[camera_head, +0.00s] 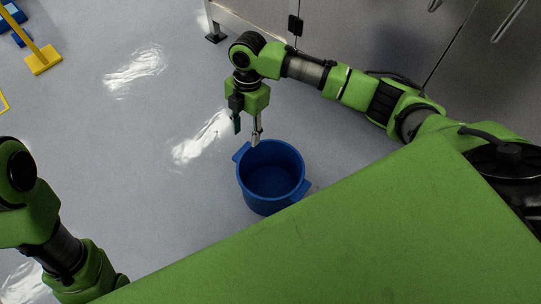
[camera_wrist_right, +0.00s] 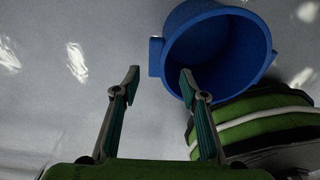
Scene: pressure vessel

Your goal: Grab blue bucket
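The blue bucket (camera_head: 270,178) stands upright on the grey floor, just beyond my green body in the head view. It looks empty and has a tab handle on each of two opposite sides. My right gripper (camera_head: 247,138) is open and empty, pointing down above the bucket's far-left rim, near one handle. In the right wrist view the bucket (camera_wrist_right: 215,50) is at the upper right, and the open fingers (camera_wrist_right: 160,78) are apart with one overlapping the bucket's rim. I see no clear contact. My left arm shows at the left edge, but its gripper is out of view.
Grey cabinets (camera_head: 400,50) stand at the top right, with a metal leg and foot (camera_head: 215,37) beside them. A yellow stand (camera_head: 43,60) and blue items (camera_head: 12,14) are at the top left. The floor (camera_head: 120,130) left of the bucket is clear.

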